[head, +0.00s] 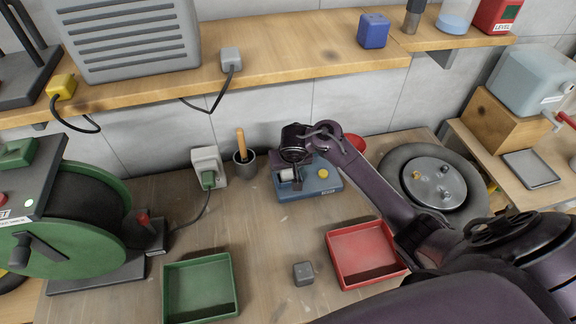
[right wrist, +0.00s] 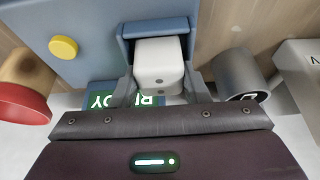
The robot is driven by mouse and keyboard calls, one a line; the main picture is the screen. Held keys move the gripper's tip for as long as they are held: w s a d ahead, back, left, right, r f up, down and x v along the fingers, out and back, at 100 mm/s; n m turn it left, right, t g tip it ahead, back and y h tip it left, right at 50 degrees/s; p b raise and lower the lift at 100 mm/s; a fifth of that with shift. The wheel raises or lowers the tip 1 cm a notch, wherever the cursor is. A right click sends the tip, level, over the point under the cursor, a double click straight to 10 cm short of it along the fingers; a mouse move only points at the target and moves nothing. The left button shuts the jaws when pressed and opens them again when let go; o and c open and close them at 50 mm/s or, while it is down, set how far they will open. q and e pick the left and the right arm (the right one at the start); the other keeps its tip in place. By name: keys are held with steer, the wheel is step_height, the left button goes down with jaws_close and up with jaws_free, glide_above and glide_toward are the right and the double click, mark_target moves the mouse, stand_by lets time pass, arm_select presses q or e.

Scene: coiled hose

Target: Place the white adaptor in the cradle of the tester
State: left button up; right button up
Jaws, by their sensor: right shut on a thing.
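The white adaptor (right wrist: 158,62) is between the fingers of my right gripper (right wrist: 160,92), which is shut on it. In the right wrist view the adaptor sits within the blue-walled cradle (right wrist: 124,45) of the tester; whether it rests on the cradle floor cannot be told. The blue tester (head: 325,188) stands on the bench in the head view, with a yellow button (head: 323,173). A green display with partly hidden lettering (right wrist: 100,100) shows beside the gripper. In the head view my right gripper (head: 290,170) is over the tester's left part. My left gripper is not in view.
A green tray (head: 233,290), a grey cube (head: 303,273) and a red tray (head: 332,250) lie on the front bench. A green reel (head: 80,240) stands left. A grey cup with a wooden handle (head: 244,170) stands beside the tester. A shelf (head: 290,58) runs above.

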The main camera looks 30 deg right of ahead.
steer(key=shift+s+f, duration=0.3)
steer(key=shift+f, duration=0.2)
steer(key=o, duration=1.1)
steer(key=shift+s+a+f, duration=0.1)
steer(key=shift+a+f, duration=0.05)
steer(key=shift+c, duration=0.2)
steer(key=shift+r, duration=0.45)
arm_select(q)
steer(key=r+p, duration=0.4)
steer(key=p, duration=0.1)
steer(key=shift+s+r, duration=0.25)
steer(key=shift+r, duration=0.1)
arm_select(e)
steer(key=w+d+v, duration=0.1)
steer(key=v, duration=1.1)
steer(key=shift+a+r, duration=0.3)
